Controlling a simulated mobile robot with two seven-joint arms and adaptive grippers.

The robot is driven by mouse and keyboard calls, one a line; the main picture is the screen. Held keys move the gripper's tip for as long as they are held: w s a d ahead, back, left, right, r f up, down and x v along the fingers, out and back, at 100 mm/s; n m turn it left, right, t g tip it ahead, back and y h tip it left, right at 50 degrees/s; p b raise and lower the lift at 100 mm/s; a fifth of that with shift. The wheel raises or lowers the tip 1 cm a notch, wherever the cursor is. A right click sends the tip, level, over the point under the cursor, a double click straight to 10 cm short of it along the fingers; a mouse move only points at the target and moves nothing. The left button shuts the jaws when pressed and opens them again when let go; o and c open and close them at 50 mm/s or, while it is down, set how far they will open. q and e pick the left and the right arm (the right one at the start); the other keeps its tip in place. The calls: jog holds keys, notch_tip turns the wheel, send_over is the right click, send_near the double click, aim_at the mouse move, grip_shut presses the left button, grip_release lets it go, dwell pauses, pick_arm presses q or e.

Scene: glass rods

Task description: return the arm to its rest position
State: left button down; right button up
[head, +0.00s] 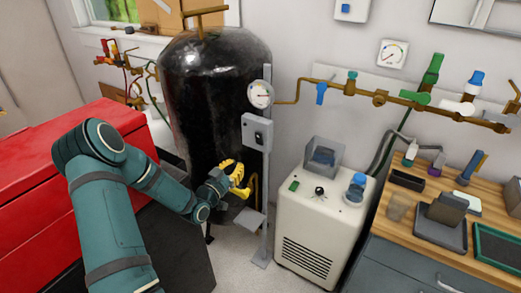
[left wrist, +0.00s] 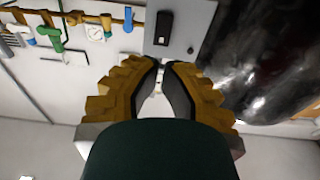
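My left arm (head: 105,210) comes in from the lower left of the head view and reaches toward the middle. My left gripper (head: 240,176), with yellow ridged fingers, is in front of the black tank, near the grey gauge post. In the left wrist view, the left gripper (left wrist: 161,66) has its dark-padded fingertips drawn together, with nothing visible held between them. My right gripper is in neither view. No glass rod can be made out.
A black tank (head: 207,100) and a grey post (head: 266,190) stand close to the left gripper. A red cabinet (head: 35,160) is beside the arm. A white machine (head: 318,225) and a wooden-topped bench (head: 400,232) with trays stand right. Pipes with valves (head: 380,97) run along the wall.

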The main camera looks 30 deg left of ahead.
pick_arm(q)
jog(key=s+d+f+n+g+h, duration=0.15)
jog(key=d+f+g, duration=0.35)
jog(key=d, duration=0.5)
jog(key=d+f+g+h, duration=0.2)
jog(key=d+f, duration=0.5)
jog(key=d, duration=0.2)
jog(key=s+d+f+g, duration=0.3)
jog(key=s+d+g, duration=0.2)
jog(key=s+d, duration=0.2)
jog(key=s+d+f+g, duration=0.4)
jog(key=s+d, duration=0.3)
jog(key=s, duration=0.5)
jog(key=shift+d+f+g, duration=0.15)
jog(key=shift+d+g, duration=0.15)
jog(key=shift+g, duration=0.4)
jog(key=shift+s, duration=0.1)
